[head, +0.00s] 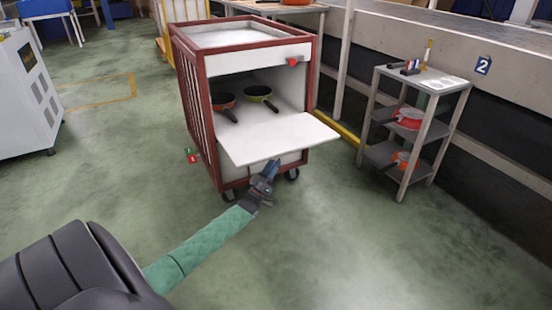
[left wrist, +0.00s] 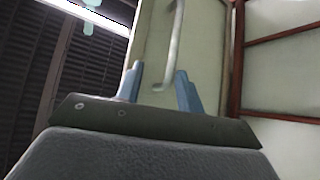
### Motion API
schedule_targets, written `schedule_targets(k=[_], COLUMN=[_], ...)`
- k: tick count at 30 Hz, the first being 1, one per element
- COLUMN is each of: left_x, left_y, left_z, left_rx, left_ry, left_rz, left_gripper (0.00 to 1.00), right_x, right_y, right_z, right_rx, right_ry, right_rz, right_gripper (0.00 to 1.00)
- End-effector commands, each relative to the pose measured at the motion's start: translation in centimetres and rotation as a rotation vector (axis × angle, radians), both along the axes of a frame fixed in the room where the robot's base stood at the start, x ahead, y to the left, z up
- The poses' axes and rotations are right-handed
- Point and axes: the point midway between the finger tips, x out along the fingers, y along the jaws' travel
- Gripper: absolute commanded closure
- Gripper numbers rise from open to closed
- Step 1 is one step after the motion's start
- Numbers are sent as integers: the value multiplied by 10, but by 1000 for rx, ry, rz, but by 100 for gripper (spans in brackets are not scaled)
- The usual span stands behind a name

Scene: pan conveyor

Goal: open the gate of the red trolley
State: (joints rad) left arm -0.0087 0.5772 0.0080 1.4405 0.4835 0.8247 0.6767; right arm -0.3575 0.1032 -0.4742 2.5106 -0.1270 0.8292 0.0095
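The red trolley (head: 315,88) has a red frame with white panels and stands on black wheels. Its gate (head: 275,136) is folded down and juts out toward me, roughly level like a shelf, so the compartment is open. My left gripper (head: 270,170) is below the gate's front edge. In the left wrist view the blue fingers (left wrist: 159,82) are apart, with the pale handle (left wrist: 175,45) on the gate's outer face showing between and beyond them. I cannot tell whether they touch it. My right gripper is out of view.
A grey shelf rack (head: 448,84) with red pans stands to the right, before a conveyor wall. A white cabinet (head: 24,92) is at the left. The floor in front is clear.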

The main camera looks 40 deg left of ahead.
Motion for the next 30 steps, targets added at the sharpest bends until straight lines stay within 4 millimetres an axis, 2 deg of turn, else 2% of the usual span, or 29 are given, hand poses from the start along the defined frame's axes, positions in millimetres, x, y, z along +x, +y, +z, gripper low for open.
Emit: schedule_targets(k=[12, 30], left_x=[-3, -27], left_y=[-1, 4], left_z=[-4, -27], left_rx=[0, 0], left_ry=[1, 1], left_rz=[-1, 0], left_gripper=[68, 68], right_x=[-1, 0], right_y=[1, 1], right_z=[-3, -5], right_rx=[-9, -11], right_ry=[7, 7], right_rz=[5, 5], right_gripper=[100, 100])
